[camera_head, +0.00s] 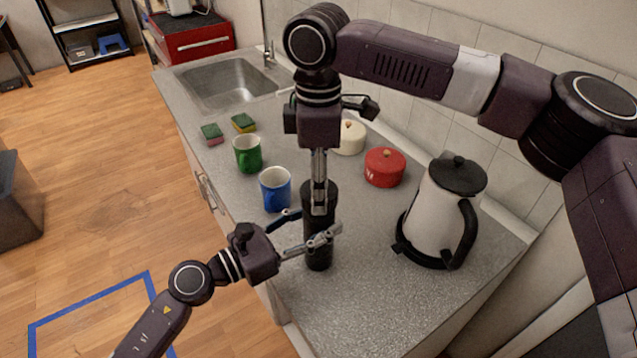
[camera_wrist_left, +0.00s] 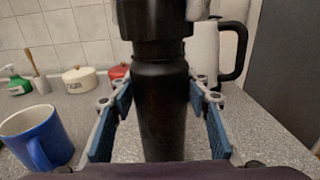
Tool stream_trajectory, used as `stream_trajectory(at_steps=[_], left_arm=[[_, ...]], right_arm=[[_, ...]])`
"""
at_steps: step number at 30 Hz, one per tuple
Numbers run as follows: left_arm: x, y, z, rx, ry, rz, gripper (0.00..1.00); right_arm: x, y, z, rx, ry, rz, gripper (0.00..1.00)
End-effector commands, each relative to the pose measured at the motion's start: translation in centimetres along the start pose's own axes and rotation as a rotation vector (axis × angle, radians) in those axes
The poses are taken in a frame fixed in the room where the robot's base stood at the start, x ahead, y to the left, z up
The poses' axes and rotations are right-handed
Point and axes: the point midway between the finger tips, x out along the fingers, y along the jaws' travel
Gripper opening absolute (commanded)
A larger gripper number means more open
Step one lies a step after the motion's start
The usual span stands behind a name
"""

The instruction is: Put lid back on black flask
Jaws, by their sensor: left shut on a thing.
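The black flask (camera_head: 319,255) stands upright on the grey counter, and it also shows in the left wrist view (camera_wrist_left: 160,110). My left gripper (camera_head: 312,226) is shut on the flask's body from the left side, one finger on each side. The black lid (camera_head: 309,197) is at the top of the flask, in line with it, and its lower part shows in the left wrist view (camera_wrist_left: 155,20). My right gripper (camera_head: 319,180) points down from above, its fingers on the lid's sides. I cannot tell whether the lid is fully seated.
A blue mug (camera_head: 275,190) stands close to the left, with a green mug (camera_head: 247,153) behind it. A white kettle (camera_head: 437,215) stands to the right. A red pot (camera_head: 384,168) and a cream pot (camera_head: 349,138) stand behind. The counter's front is clear.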

Motion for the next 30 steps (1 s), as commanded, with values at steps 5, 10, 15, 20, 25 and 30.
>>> stream_trajectory(at_steps=[5,10,15,20,25,30], left_arm=[[0.0,0.05,0.07,0.001,-0.001,0.001,0.0],[0.0,0.05,0.07,0.001,-0.001,0.001,0.0],[0.0,0.05,0.07,0.001,-0.001,0.001,0.0],[0.0,0.05,0.07,0.001,-0.001,0.001,0.0],[0.0,0.05,0.06,0.001,-0.001,0.001,0.0],[0.0,0.05,0.05,0.001,-0.001,0.001,0.0]], right_arm=[[0.37,-0.01,-0.01,0.0,0.001,-0.001,0.25],[0.73,0.0,0.0,0.0,0.0,0.0,0.25],[0.97,0.01,-0.01,0.001,0.001,0.0,0.25],[0.97,-0.03,-0.05,0.087,0.001,-0.002,0.25],[1.01,-0.01,-0.1,0.382,0.003,-0.003,0.25],[1.03,0.0,-0.06,0.717,0.001,-0.003,0.25]])
